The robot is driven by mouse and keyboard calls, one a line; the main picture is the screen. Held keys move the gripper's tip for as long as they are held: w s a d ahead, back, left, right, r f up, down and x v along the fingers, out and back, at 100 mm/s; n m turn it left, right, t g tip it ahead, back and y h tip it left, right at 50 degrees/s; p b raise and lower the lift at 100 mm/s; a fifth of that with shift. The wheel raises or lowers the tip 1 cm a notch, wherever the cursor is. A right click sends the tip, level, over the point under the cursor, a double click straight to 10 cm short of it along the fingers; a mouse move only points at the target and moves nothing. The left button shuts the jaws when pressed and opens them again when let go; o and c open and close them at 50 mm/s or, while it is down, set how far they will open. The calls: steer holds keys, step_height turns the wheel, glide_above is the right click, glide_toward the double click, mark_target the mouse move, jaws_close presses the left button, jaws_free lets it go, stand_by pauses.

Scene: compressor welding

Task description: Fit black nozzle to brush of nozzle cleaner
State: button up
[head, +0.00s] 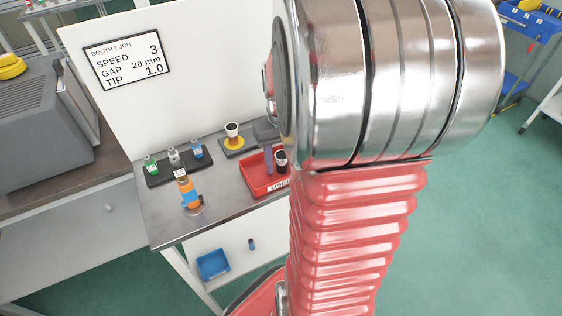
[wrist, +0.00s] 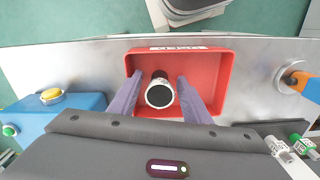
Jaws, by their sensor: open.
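A black nozzle (wrist: 160,95) with a pale ring around its dark opening stands in the red tray (wrist: 216,67). It also shows in the head view (head: 281,161), beside my arm. My gripper (wrist: 159,79) is open, with one purple-grey finger on each side of the nozzle and a visible gap on the right. Whether the left finger touches it I cannot tell. A blue box (wrist: 70,108) with a yellow button and a green button is at the left in the wrist view. I cannot make out the cleaner's brush for certain.
A white cup-like part (head: 232,129) stands on a yellow-ringed dark block. A black rack (head: 160,178) holds green, grey and blue tips. An orange-and-blue item (head: 187,190) stands on a round base near the bench's front. My arm hides the bench's right side in the head view.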

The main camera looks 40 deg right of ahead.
steer(key=shift+f, duration=0.2)
stand_by(0.4)
jaws_close()
stand_by(0.3)
steer(key=shift+r, duration=0.1)
step_height(320, 180, up, 10)
steer(key=shift+f, duration=0.1)
stand_by(0.5)
